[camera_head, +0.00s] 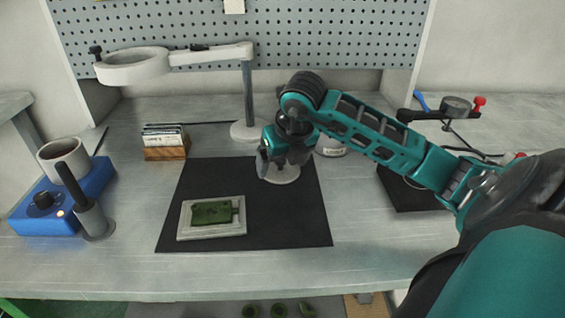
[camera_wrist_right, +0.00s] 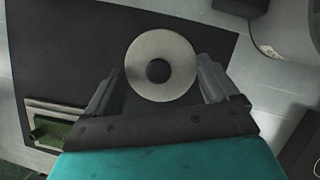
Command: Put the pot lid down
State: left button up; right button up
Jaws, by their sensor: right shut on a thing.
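The pot lid is a pale round disc (camera_head: 284,177) at the upper right of the black mat (camera_head: 285,225). The pot (camera_head: 62,162) is a grey, open-topped vessel on the blue heater unit (camera_head: 88,198) at the left. My left gripper is not in view.
A pale mould frame with a green piece (camera_head: 212,217) lies on the mat's left part. A magnifier lamp (camera_head: 247,95), a card box (camera_head: 166,145) and a white round container (camera_head: 331,147) stand behind. The front right of the mat is clear.

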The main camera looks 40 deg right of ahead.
jog(key=o, duration=0.8)
jog(key=shift+r, duration=0.15)
jog(key=p+v, duration=0.2)
jog(key=v, duration=1)
